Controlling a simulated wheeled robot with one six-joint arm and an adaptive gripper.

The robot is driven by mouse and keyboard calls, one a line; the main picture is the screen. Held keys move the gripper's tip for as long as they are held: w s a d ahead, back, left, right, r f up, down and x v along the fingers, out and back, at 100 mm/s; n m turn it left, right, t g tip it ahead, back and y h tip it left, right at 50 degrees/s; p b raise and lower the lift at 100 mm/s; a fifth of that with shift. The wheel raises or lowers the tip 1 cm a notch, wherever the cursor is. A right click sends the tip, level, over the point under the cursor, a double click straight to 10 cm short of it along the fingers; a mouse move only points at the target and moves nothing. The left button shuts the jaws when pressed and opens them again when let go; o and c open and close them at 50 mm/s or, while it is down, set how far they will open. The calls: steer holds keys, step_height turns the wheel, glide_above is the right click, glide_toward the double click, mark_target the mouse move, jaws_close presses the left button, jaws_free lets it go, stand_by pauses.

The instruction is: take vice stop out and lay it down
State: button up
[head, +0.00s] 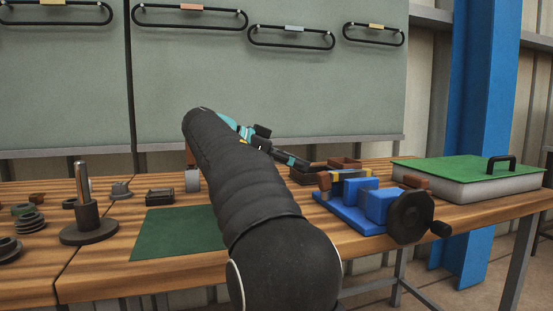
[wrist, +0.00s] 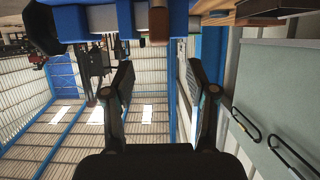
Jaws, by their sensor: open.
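The blue vice (head: 365,203) with a black handwheel stands at the right of the bench. Small blocks sit at its left and top: a brown block (head: 324,181) and a yellowish one beside it. I cannot tell for sure which piece is the vice stop. In the wrist view the vice (wrist: 70,22) runs along the top edge, with a pale grey block (wrist: 101,18) and a brown block (wrist: 158,22) on it. My gripper (wrist: 160,78) is open and empty, its fingers pointing at the vice and apart from the blocks. My arm partly hides it in the head view.
A green mat (head: 172,233) lies clear left of my arm. A post on a round base (head: 88,225) and several small parts stand at the left.

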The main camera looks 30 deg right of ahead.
mark_target(324, 172)
steer(key=x, duration=0.8)
steer(key=shift+d+f+b, duration=0.15)
steer(key=shift+d+b, duration=0.15)
steer(key=shift+d, duration=0.1)
jaws_close()
